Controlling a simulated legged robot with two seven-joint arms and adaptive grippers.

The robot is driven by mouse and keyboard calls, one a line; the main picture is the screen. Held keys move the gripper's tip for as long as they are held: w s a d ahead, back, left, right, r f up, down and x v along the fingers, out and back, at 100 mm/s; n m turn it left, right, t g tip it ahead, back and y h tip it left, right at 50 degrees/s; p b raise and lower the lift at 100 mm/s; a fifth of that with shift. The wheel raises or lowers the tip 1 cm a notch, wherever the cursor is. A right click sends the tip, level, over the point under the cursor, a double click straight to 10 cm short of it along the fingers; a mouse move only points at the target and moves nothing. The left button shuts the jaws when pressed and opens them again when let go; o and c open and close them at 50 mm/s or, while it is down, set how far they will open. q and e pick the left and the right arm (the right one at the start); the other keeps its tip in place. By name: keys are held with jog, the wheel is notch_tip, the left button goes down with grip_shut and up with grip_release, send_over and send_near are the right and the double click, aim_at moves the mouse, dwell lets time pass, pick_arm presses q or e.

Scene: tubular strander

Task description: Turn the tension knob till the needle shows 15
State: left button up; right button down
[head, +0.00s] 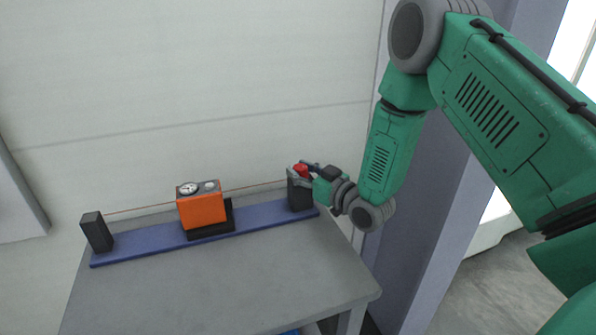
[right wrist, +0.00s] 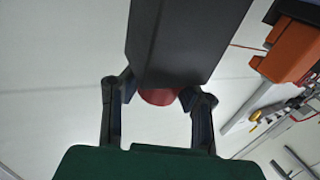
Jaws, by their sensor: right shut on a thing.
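The red tension knob (head: 301,170) is on the dark right post (head: 299,196) of the blue rail. My right gripper (head: 305,171) is at the knob, its fingers on either side of it. In the right wrist view the red knob (right wrist: 160,96) shows between the two fingertips of my right gripper (right wrist: 159,98), partly hidden behind the dark post (right wrist: 175,40). The gripper is shut on the knob. The orange gauge box (head: 202,208) stands mid-rail with a round dial (head: 189,188) on top; the needle's reading is too small to tell. My left gripper is not in view.
The blue rail (head: 150,245) lies on a grey table (head: 220,275). A dark left post (head: 97,232) stands at its left end. A thin reddish wire (head: 140,208) runs between the posts past the orange box. The table's front is mostly clear. A wall is close behind.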

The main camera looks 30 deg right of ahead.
jog(key=shift+w+d+r, duration=0.1)
jog(key=shift+r, duration=0.2)
jog(key=c, duration=1.1)
grip_release()
jog(key=shift+s, duration=0.2)
jog(key=shift+f, duration=0.2)
jog(key=shift+s+d, duration=0.1)
jog(key=shift+s, duration=0.2)
jog(key=s, duration=0.3)
jog(key=s+d, duration=0.1)
jog(key=s, duration=0.3)
jog(key=s+d, duration=0.1)
jog(key=s, duration=0.3)
jog(key=shift+d, duration=0.1)
